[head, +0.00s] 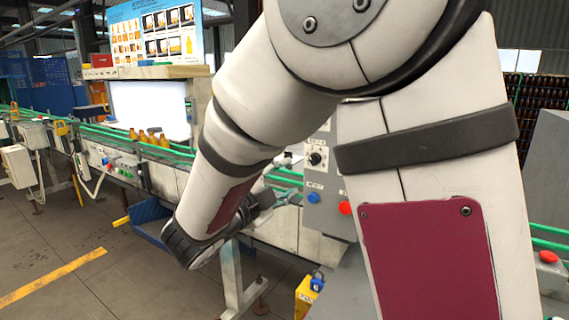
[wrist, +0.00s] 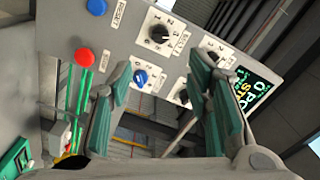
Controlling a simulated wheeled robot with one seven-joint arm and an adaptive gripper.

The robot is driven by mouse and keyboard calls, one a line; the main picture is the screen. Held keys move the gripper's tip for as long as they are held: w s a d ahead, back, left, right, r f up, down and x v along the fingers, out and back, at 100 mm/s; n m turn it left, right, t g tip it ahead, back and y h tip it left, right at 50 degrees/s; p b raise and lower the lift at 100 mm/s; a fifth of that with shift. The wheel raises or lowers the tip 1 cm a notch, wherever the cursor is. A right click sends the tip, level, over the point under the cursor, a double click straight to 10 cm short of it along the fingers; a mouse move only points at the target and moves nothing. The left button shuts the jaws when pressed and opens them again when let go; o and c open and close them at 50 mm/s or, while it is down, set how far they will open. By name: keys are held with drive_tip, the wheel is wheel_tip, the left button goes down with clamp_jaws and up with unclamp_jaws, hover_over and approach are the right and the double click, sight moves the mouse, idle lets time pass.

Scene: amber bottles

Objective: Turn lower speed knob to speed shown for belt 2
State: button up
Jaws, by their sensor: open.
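A grey control panel (wrist: 125,40) fills the upper part of the wrist view, strongly tilted. It bears a black knob (wrist: 158,33) with a numbered scale, a blue knob (wrist: 141,77) and further dark knobs (wrist: 212,56), partly covered by my right finger. I cannot tell which is the lower speed knob. A dark display (wrist: 254,88) with green and yellow text is partly hidden by that finger. My gripper (wrist: 160,68) is open and empty, fingers apart in front of the panel. In the head view one black knob (head: 316,158) shows; my arm hides much of the panel.
A red button (wrist: 84,57) and a blue button (wrist: 97,7) sit on the panel, left of the knobs in the wrist view. A conveyor with green rails (head: 110,135) carries amber bottles (head: 150,136). A picture board (head: 155,33) stands behind. A yellow box (head: 305,296) is low down.

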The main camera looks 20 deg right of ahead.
sight(313, 161)
drive_tip(key=p+x, duration=0.1)
drive_tip(key=x, duration=1.2)
drive_tip(key=shift+r, duration=0.1)
drive_tip(key=shift+c, duration=0.2)
clamp_jaws()
